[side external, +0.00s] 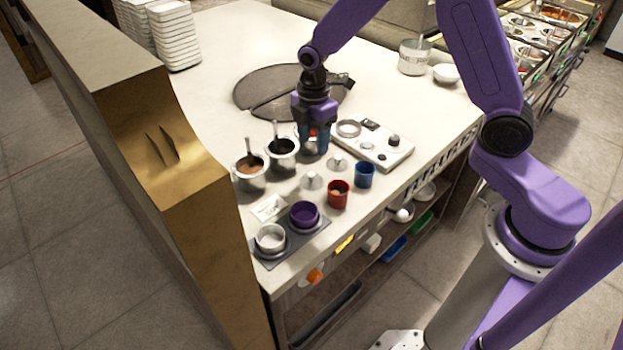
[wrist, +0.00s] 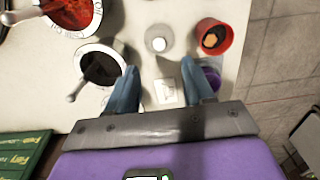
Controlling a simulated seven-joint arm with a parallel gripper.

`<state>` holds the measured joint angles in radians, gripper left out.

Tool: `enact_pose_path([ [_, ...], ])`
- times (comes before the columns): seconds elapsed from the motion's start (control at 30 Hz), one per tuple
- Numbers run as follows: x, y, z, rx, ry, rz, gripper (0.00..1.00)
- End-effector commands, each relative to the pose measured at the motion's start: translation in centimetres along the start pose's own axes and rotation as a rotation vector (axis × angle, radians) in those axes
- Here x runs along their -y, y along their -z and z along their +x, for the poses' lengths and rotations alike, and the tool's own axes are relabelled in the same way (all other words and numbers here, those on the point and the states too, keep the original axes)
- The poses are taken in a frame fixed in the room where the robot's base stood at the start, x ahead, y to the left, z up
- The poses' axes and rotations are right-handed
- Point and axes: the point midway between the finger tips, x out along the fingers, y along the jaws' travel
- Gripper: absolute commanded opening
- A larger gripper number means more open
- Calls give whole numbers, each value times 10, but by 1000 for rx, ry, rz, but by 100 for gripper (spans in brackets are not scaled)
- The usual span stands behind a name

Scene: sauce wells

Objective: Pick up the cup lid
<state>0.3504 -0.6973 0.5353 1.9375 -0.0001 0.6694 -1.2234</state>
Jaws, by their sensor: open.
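Two small silver cone-shaped lids stand on the pale counter in the side view: one nearer (side external: 311,180) and one farther right (side external: 337,162). In the wrist view, one round lid (wrist: 158,40) with a pale knob lies ahead of and between the fingertips, apart from them. My gripper (side external: 314,153) points down over the counter, behind the lids and beside the sauce pots. In the wrist view, its blue fingers (wrist: 160,68) are spread with nothing held between them. Which lid the task means cannot be told.
A red cup (side external: 338,195) and blue cup (side external: 364,175) stand near the front edge. Sauce pots with ladles (side external: 248,176) stand left of my gripper. A dark tray (side external: 318,236) holds a purple cup (side external: 304,215). A control panel (side external: 393,155) lies right.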

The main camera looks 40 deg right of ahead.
Motion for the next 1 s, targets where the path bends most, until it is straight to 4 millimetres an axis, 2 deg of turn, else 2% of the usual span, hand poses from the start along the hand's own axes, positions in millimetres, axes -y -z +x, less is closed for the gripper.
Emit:
enact_pose_path([
  [0.03, 1, 0, 11, 2, 5, 0, 52],
  [0.2, 1, 0, 36, 1, 4, 0, 52],
  [0.47, 0, 1, 50, 0, 0, 0, 52],
  [0.8, -1, 4, 91, 1, 2, -1, 52],
  [1.0, -2, 4, 99, 0, -1, -1, 52],
])
